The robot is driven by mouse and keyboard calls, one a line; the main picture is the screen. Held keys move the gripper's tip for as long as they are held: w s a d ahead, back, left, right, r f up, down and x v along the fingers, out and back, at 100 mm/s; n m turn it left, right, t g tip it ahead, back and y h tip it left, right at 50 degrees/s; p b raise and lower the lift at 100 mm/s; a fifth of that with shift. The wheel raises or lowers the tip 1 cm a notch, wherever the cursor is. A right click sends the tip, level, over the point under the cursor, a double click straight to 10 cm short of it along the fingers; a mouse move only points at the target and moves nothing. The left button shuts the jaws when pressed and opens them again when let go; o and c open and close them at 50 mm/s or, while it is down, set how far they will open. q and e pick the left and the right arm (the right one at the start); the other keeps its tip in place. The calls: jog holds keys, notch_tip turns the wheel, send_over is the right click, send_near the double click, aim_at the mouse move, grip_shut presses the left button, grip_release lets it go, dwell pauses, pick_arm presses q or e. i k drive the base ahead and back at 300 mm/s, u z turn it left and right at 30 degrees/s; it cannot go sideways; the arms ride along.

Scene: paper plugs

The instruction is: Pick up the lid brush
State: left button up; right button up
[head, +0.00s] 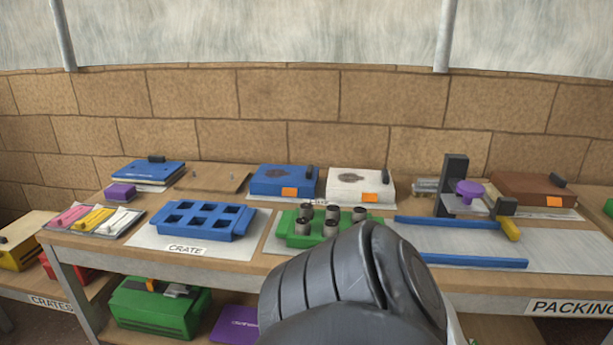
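No item is clearly marked as the lid brush. Brush-like items lie side by side in a shallow tray (112,232) at the table's left end: a pink one (75,214), a yellow one (96,219) and a white one (119,217). I cannot tell whether one of them is the lid brush. A dark grey link of one of my arms fills the bottom centre and hides part of the table's front. Neither gripper shows.
A blue crate (198,206) with square pockets lies on a sheet labelled CRATE. A green crate (290,227) holds several grey cylinders. Blue (272,182) and white (347,184) boxes stand behind. A press with a purple knob (468,187) and blue rails (474,261) occupy the right.

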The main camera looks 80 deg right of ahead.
aim_at(424, 186)
jog(key=k, duration=1.75)
jog(key=z, duration=0.15)
